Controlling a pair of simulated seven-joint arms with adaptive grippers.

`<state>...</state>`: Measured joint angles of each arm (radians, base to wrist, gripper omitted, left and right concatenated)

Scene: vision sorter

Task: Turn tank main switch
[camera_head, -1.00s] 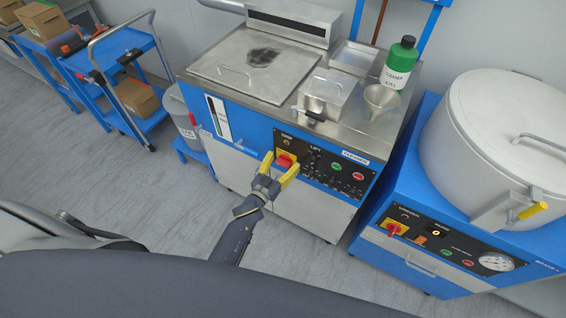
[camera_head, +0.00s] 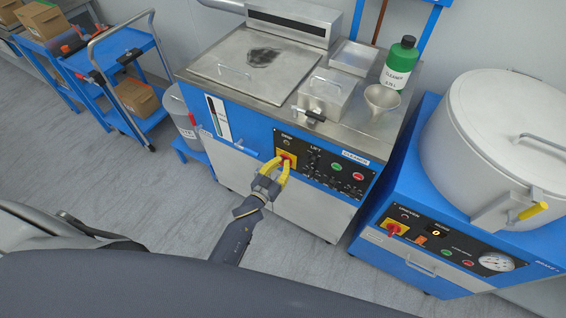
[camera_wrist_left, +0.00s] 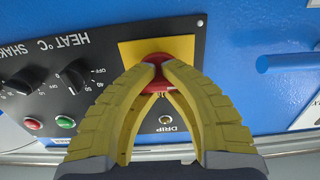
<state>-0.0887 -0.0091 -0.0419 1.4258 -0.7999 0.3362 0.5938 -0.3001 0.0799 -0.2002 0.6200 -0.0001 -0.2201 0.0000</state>
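The main switch is a red knob (camera_head: 287,160) on a yellow plate (camera_head: 280,153), at the left end of the cleaner tank's black control panel (camera_head: 318,168). My left gripper (camera_head: 284,163) has its yellow fingers at the switch. In the left wrist view the fingertips (camera_wrist_left: 156,68) close in on the red knob (camera_wrist_left: 155,88) and cover part of it. The yellow plate (camera_wrist_left: 180,48) shows around it, with the "DRIP" label below. The fingers look shut on the knob, with a gap between them lower down. My right gripper is not in view.
A blue machine with a white drum (camera_head: 490,130) stands right. A blue cart (camera_head: 125,75) stands left. Grey floor is clear in front.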

